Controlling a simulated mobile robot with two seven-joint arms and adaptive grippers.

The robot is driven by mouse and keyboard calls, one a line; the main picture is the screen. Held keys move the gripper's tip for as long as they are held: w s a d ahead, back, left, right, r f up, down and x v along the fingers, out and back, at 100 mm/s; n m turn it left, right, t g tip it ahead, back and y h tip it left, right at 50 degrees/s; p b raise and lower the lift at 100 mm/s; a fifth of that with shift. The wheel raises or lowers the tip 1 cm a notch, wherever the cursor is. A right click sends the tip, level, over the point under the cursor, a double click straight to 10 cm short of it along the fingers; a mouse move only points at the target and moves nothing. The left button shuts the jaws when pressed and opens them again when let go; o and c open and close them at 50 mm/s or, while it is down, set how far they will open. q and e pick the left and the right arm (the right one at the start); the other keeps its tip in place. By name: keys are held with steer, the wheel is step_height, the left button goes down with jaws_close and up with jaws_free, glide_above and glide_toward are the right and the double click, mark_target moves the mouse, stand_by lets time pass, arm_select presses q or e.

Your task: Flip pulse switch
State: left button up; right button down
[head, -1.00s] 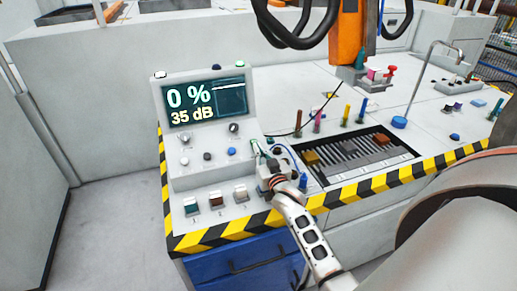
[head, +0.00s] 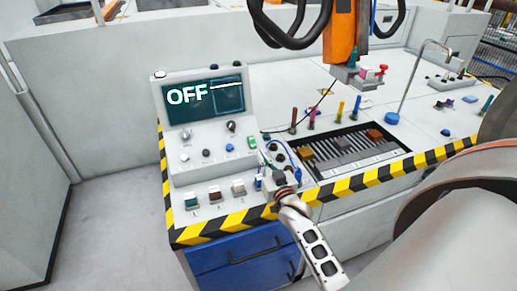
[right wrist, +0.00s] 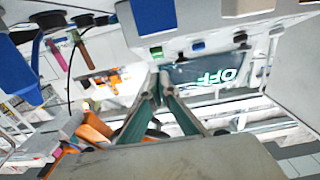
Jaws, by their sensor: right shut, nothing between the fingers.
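The control console's display (head: 206,101) reads OFF in white letters. Below it is a panel with small knobs and buttons, among them a lit green switch (head: 252,142). No label shows which control is the pulse switch. My right gripper (head: 268,161) is at the right side of this panel, just below and right of the green switch. In the right wrist view its teal fingers (right wrist: 158,76) are shut and empty, their tips just below a green switch (right wrist: 156,52). I cannot tell whether they touch the panel. My left gripper is not in view.
Several rocker switches, such as a brown one (head: 215,195), line the console's front edge. To the right are a slotted tray (head: 352,152), coloured upright handles (head: 340,110) and an orange hanging tool (head: 340,35). Black cables hang above. Blue drawers (head: 240,255) are below.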

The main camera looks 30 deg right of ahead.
steer(key=s, duration=0.1)
steer(key=s+f, duration=0.1)
steer(key=shift+s+a, duration=0.3)
steer(key=shift+s+a+f, duration=0.1)
steer(key=shift+s+f, duration=0.05)
steer(key=shift+s, duration=0.35)
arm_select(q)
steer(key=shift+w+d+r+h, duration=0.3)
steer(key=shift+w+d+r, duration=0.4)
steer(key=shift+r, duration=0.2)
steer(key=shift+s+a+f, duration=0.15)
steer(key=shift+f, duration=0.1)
arm_select(e)
steer(key=s+a+f+n+g, duration=0.2)
steer(key=s+n+g, duration=0.3)
steer(key=s, duration=0.8)
steer(key=s+a+f+n+g, duration=0.15)
steer(key=s+n+g, duration=0.35)
steer(key=s, duration=0.7)
steer(key=w+a+f+m+t+y, duration=0.1)
steer(key=a+f+m+t+y, duration=0.2)
steer(key=a+f, duration=1)
steer(key=a+y, duration=0.3)
steer(key=shift+w+a+f+y, duration=0.2)
steer(key=shift+w+a+y, duration=0.15)
steer(key=shift+y, duration=0.05)
